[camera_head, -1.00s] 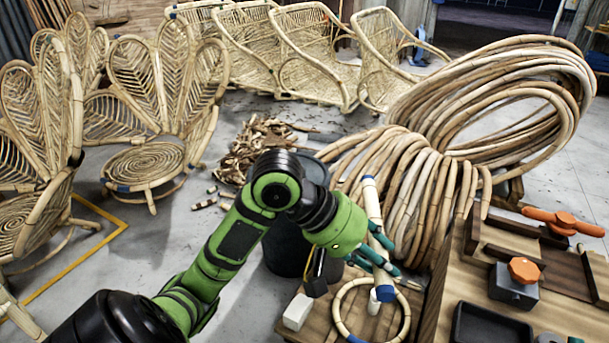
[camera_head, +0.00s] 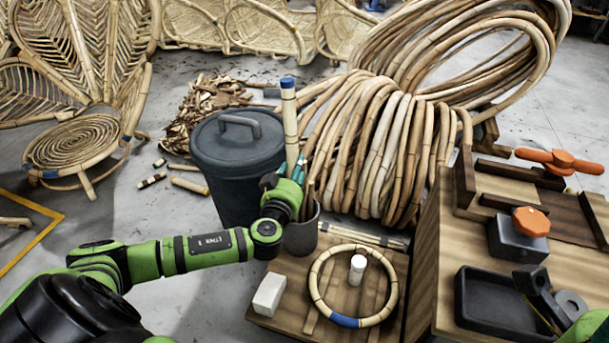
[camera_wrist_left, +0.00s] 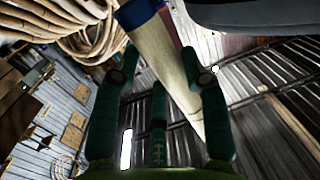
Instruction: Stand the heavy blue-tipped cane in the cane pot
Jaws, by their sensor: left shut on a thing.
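The pale cane (camera_head: 290,125) stands nearly upright, with a blue tip (camera_head: 288,83) at its top. My left gripper (camera_head: 287,174) is shut around its lower visible part. The dark grey cane pot (camera_head: 301,236) is directly below and just right of the gripper. My gripper hides the cane's lower end, so I cannot tell how far it is inside the pot. In the left wrist view the cane (camera_wrist_left: 163,60) runs between the dark green fingers (camera_wrist_left: 160,95), with a blue band near the top edge.
A lidded dark bin (camera_head: 235,150) stands behind the gripper. Coiled rattan (camera_head: 375,150) lies close on the right. A rattan ring (camera_head: 318,290), a white cylinder (camera_head: 357,268) and a white block (camera_head: 269,294) are on the low wooden table (camera_head: 290,325). The workbench (camera_head: 425,270) is at right.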

